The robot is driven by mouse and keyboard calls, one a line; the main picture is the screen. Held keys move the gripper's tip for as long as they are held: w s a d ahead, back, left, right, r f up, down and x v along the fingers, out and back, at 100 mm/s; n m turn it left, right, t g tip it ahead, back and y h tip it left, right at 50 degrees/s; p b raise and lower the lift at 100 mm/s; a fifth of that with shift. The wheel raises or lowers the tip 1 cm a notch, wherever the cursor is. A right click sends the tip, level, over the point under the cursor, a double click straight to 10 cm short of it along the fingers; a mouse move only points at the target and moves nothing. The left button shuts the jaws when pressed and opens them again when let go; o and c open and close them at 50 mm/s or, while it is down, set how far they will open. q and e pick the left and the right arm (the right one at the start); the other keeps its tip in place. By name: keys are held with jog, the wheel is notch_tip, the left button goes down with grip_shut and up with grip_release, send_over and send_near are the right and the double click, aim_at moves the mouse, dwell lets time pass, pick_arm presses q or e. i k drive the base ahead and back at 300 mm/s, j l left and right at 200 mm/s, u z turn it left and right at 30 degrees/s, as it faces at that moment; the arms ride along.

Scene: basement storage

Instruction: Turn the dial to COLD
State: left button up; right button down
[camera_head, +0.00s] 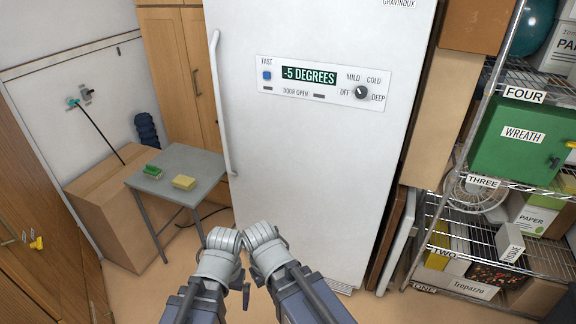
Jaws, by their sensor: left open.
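The dial (361,92) is a small dark round knob on the white control panel (322,100) of the upright white freezer (300,170). The labels OFF, MILD, COLD and DEEP stand around it, with COLD at its upper right. The panel's display (309,76) reads -5 DEGREES. My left gripper (223,239) is open and empty, low in front of the freezer and well below the dial. My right gripper (263,236) is beside it at the same height, apart from the dial; its jaw opening is unclear.
A long vertical handle (220,105) runs along the freezer door's left edge. A small grey table (178,165) with a green sponge (152,171) and a yellow sponge (184,182) stands at left, by a cardboard box (100,200). Wire shelves (480,240) with boxes fill the right.

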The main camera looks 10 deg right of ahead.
aim_at(361, 92)
jog(key=i+j, duration=0.25)
jog(key=i+z, duration=0.15)
jog(key=z, duration=0.6)
